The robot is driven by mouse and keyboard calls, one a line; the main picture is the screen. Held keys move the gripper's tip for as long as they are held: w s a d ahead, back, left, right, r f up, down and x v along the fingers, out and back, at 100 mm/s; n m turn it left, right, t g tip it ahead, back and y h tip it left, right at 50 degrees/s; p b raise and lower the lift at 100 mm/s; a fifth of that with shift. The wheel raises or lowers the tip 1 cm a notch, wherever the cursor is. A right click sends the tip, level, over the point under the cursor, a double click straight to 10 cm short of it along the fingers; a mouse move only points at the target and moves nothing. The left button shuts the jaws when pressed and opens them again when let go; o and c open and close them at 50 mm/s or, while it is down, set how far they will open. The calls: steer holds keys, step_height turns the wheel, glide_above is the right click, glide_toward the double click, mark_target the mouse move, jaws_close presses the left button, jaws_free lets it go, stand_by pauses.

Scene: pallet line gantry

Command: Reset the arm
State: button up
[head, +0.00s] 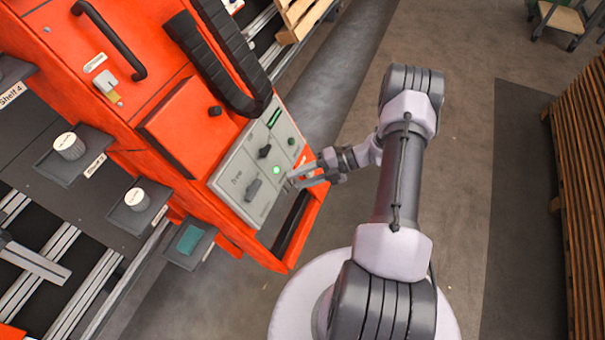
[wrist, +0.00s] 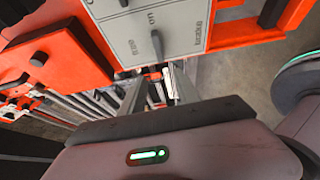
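My gripper (head: 294,181) is at the end of my folded arm, in front of the right edge of a grey control panel (head: 232,190). Its two fingers look spread with a gap between them, and I see nothing held. I cannot tell whether the tips touch the panel. The panel has a dark rotary knob (head: 253,188), a second dark knob (head: 264,151) and a lit green lamp (head: 276,170). In the wrist view the panel (wrist: 185,25) is at the top, with a knob (wrist: 157,46) pointing downward. My gripper's dark body fills the bottom there.
An orange machine cabinet (head: 95,85) carries the panel, a black handle (head: 110,40) and a black cable chain (head: 215,55). Shelves with two white-topped items (head: 68,146) (head: 137,199) are at the left. Slatted wood (head: 585,200) stands at the right. Floor (head: 460,150) around my arm is clear.

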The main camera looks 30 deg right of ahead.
steer(key=shift+s+d+r, duration=0.15)
steer(key=shift+d, duration=0.2)
steer(key=s+a+r+n+g+h, duration=0.1)
steer(key=a+r+n+h, duration=0.15)
steer(key=r+n, duration=0.45)
steer(key=a+r+n+g+h, duration=0.15)
steer(key=a+r+n, duration=0.3)
steer(key=r, duration=0.45)
steer(key=s+a+r+n+g+h, duration=0.1)
steer(key=a+r+n+g, duration=0.15)
steer(key=r+n, duration=0.5)
steer(key=s+a+r+n+t+h, duration=0.2)
steer(key=s+r+n, duration=0.4)
steer(key=n, duration=0.4)
steer(key=s+a+r+n+t+h, duration=0.3)
steer(key=s+a+r+n, duration=0.2)
steer(key=s+n, duration=0.4)
steer(key=shift+s+a+r+n+t, duration=0.2)
steer(key=shift+a+r+n+t, duration=0.2)
steer(key=shift+r, duration=0.35)
